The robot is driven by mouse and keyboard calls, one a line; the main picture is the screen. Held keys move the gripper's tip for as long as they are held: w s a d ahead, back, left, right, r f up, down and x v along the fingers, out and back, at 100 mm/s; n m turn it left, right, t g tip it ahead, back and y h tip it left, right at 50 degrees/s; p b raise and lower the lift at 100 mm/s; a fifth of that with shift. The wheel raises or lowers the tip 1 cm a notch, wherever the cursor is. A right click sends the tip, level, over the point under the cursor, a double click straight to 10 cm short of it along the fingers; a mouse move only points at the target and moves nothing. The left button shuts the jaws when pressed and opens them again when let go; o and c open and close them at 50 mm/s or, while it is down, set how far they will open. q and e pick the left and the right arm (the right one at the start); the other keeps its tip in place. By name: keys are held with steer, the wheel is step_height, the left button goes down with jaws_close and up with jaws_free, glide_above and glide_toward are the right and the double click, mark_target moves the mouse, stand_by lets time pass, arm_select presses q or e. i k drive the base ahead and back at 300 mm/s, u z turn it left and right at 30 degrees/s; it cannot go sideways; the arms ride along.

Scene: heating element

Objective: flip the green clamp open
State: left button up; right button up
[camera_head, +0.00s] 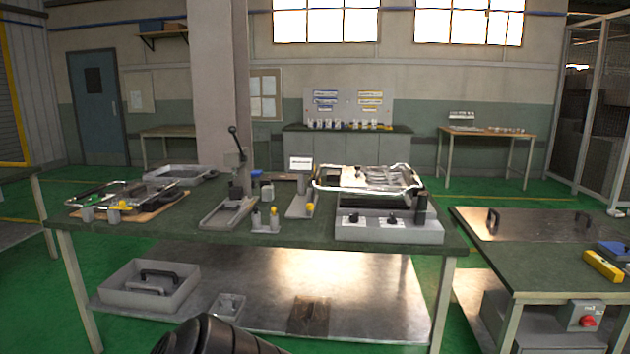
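On the green-topped workbench (150,235), a wooden board (150,212) at the left carries a dark frame, small grey blocks and a yellow piece. At the right of the bench, a bright metal-framed heating-element-like assembly (402,167) sits over a grey box (390,232) with black knobs. Small fixtures with yellow parts (274,213) stand at the bench's front middle. Neither gripper shows. A dark ribbed part at the bottom edge, left of centre, looks like my own arm.
A lever press (236,160) with a black ball knob stands mid-bench. A grey tray (180,174) lies behind the board. The lower shelf (270,285) holds a grey bin (150,298). A second table (540,258) stands at the right. Green floor lies between the tables.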

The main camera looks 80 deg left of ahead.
mark_target(93, 197)
steer(key=u, duration=3.15)
steer(key=i, duration=1.25)
steer(key=u, duration=0.35)
steer(key=i, duration=1.05)
steer(key=u, duration=0.75)
